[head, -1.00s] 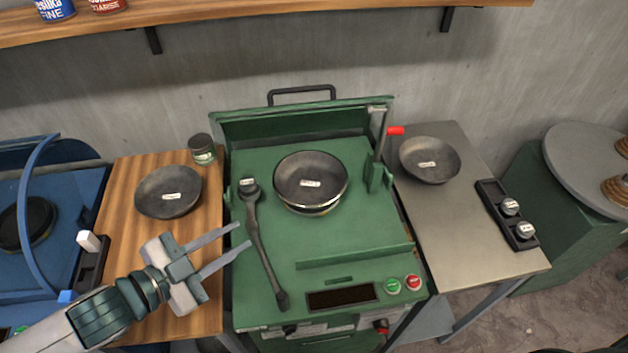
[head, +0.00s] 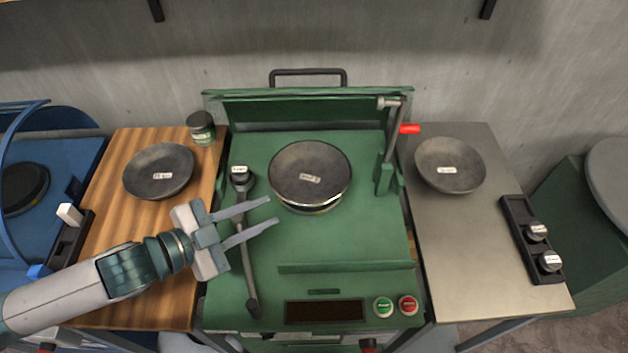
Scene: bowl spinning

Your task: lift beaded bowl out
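A dark round bowl (head: 310,172) with a small white label sits in the middle of the green machine (head: 350,246), on a round base with a pale rim. The label is too small to read surely; this is the bowl inside the machine. My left gripper (head: 273,211) is open, with its two fingers pointing right, close to the bowl's lower left edge in the head view. I see nothing between the fingers, and cannot tell whether they touch the bowl. My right gripper is out of view.
Labelled dark bowls stand on the wooden table (head: 158,172) and the steel table (head: 450,165). A long-handled tool (head: 246,242) lies on the machine, under my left fingers. A red-handled lever (head: 393,150) stands right of the middle bowl. A jar (head: 201,128) stands behind left.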

